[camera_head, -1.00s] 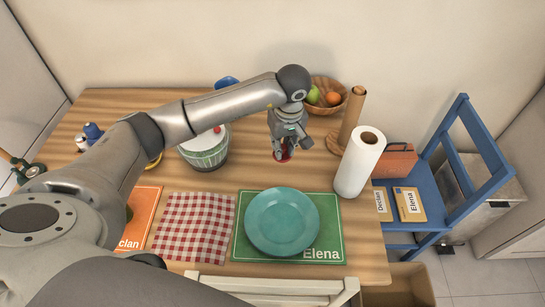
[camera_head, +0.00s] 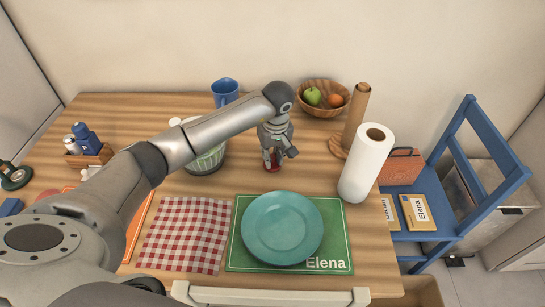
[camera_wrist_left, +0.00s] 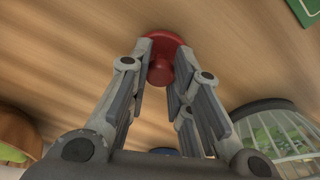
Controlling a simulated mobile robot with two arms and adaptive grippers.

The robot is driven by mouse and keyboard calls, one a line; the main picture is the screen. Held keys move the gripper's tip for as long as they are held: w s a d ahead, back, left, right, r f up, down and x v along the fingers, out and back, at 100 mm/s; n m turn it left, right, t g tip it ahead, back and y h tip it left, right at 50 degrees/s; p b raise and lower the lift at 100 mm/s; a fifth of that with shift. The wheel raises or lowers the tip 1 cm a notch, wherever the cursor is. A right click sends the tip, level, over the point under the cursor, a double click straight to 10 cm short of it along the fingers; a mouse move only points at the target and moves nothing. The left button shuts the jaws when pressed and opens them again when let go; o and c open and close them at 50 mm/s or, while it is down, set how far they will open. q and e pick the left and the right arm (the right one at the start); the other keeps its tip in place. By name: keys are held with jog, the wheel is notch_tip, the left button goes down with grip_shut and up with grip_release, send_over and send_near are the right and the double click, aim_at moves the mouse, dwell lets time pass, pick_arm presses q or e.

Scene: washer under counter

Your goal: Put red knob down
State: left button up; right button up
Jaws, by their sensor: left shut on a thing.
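The red knob (camera_head: 271,167) is small, with a round red disc and a short red stem. My left gripper (camera_head: 272,158) is shut on it, pointing down over the wooden table behind the plate. In the left wrist view the knob (camera_wrist_left: 159,74) sits between the two fingertips (camera_wrist_left: 160,62), its disc facing the table. The knob is at or just above the table top; I cannot tell whether it touches. The fingers hide part of it in the head view. My right gripper is not in view.
A teal plate (camera_head: 282,228) on a green mat (camera_head: 338,237) lies in front. A fruit bowl (camera_head: 323,108) and blue mug (camera_head: 225,92) are behind.

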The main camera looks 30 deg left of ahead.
aim_at(275, 168)
pick_arm(q)
jog(key=shift+f, duration=0.15)
jog(key=o, duration=0.9)
jog(key=shift+c, duration=0.2)
notch_tip(275, 168, up, 12)
jog(key=s+d+b, duration=0.1)
jog(key=shift+s+d+r, duration=0.15)
jog(key=shift+d+r, duration=0.05)
